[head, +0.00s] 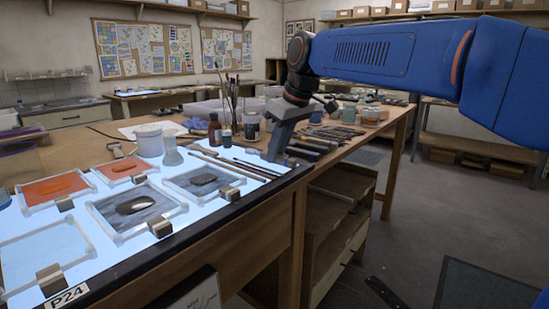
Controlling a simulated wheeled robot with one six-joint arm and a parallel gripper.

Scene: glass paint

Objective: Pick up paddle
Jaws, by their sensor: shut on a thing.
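My gripper (272,156) points down at the right end of the lit glass-topped bench (142,256), close to its surface. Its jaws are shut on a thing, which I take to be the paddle. The jaws hide most of it, so its shape and tilt cannot be made out. Several long, thin tools (216,158) lie on the bright surface just left of the gripper. I cannot tell whether the held thing touches the bench.
Framed glass panes with orange (54,187) and grey (137,205) paint lie on the bench at left. A white pot (149,140), a glass flask (172,152) and bottles (215,130) stand behind. More tools (320,141) lie right of my gripper.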

